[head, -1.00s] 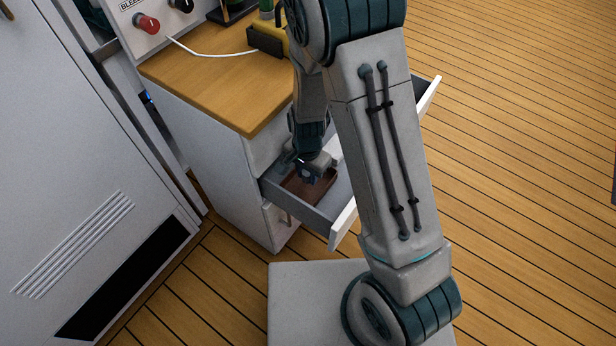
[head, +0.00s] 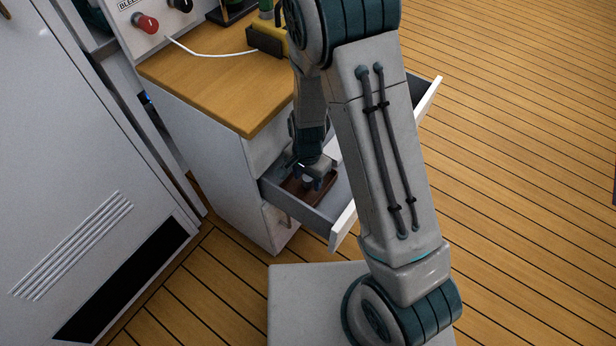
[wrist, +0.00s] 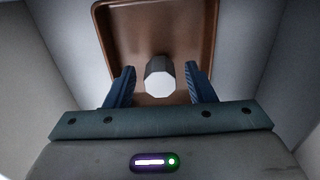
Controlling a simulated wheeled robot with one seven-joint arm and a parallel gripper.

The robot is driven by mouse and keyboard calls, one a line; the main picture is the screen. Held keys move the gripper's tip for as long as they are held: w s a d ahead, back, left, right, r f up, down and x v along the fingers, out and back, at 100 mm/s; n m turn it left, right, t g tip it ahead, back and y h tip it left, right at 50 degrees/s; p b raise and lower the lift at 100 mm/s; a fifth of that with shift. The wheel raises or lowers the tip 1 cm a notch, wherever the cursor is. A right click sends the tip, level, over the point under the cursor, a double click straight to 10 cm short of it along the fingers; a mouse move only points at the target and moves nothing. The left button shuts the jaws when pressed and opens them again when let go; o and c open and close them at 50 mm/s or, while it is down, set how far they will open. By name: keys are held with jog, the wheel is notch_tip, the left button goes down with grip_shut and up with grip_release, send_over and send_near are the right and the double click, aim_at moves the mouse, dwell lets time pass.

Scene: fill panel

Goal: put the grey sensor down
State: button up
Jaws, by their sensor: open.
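The grey sensor (wrist: 160,77) is a small faceted piece with a pale top, standing on the brown tray (wrist: 208,20) inside the open drawer. My gripper (wrist: 160,88) is open, with its two blue fingers on either side of the sensor and gaps showing between them and it. In the head view my gripper (head: 318,180) is low inside the drawer over the brown tray (head: 297,190). The sensor shows there only as a small pale spot by the fingers, largely hidden.
The open drawer (head: 343,222) has grey walls around my gripper and a white front. Above it is a wooden counter (head: 205,85) with a white cable (head: 215,55) and a yellow and black object (head: 268,38). A grey cabinet door (head: 70,150) stands at left.

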aim_at(307, 178)
notch_tip(307, 178, up, 12)
jog(key=p, duration=0.3)
jog(key=s+d+r+n, duration=0.3)
jog(key=s+d+r, duration=0.3)
jog(key=r, duration=0.2)
jog(key=s+d+r+n+t, duration=0.1)
jog(key=s+d+r+n, duration=0.3)
jog(key=r, duration=0.5)
jog(key=shift+s+d+n+t, duration=0.3)
jog(key=shift+s+d, duration=0.75)
jog(key=shift+d, duration=0.55)
